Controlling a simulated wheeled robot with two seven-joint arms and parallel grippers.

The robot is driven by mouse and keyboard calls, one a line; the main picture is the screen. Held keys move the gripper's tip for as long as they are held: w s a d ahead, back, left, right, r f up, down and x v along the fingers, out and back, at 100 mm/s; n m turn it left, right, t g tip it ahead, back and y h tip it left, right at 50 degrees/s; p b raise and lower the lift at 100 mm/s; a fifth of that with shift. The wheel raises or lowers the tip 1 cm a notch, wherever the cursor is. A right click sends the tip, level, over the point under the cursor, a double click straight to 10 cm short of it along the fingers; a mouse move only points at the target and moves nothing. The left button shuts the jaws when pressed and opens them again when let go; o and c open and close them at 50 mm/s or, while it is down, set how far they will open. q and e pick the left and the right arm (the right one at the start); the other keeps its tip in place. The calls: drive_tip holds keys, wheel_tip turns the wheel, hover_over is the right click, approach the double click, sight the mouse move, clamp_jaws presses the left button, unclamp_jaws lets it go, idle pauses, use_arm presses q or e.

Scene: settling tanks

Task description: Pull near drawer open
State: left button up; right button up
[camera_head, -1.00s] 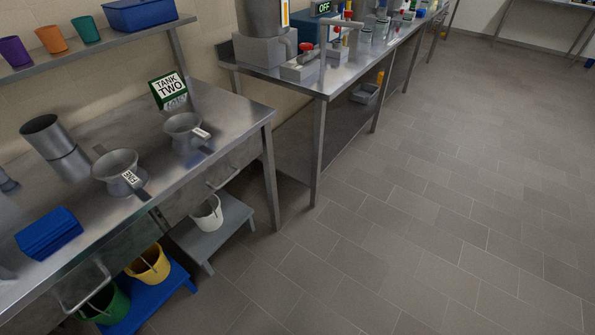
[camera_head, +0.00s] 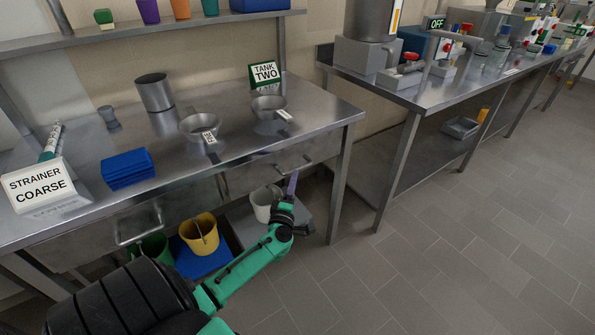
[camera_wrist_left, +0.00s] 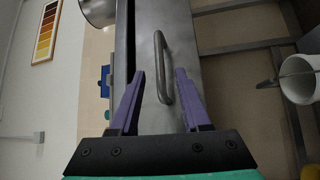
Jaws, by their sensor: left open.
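A steel table (camera_head: 330,112) has two drawers in its front. The right drawer (camera_head: 325,146) has a bar handle (camera_head: 293,165) and looks shut. The left drawer (camera_head: 80,238) has a similar handle (camera_head: 139,226) and looks shut too. My left gripper (camera_head: 292,182), with purple fingers, is just in front of the right drawer's handle. In the left wrist view, my open left gripper (camera_wrist_left: 161,75) faces a drawer front (camera_wrist_left: 150,25), and the bar handle (camera_wrist_left: 163,65) appears between its fingertips. I cannot tell whether a finger touches it. My right gripper is out of view.
Below the drawers stand a white bucket (camera_head: 263,203), a yellow bucket (camera_head: 199,232) and a green bucket (camera_head: 153,248) on low steps. On the table are funnels (camera_head: 198,126), a blue block (camera_head: 127,166) and a sign (camera_head: 265,75). The floor at right (camera_head: 450,270) is clear.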

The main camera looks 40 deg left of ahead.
sight(298, 168)
use_arm(q)
drive_tip(key=x, duration=0.6)
drive_tip(key=shift+f+b, duration=0.1)
drive_tip(key=shift+b, duration=0.3)
clamp_jaws()
drive_tip(key=shift+d, duration=0.15)
idle(0.7)
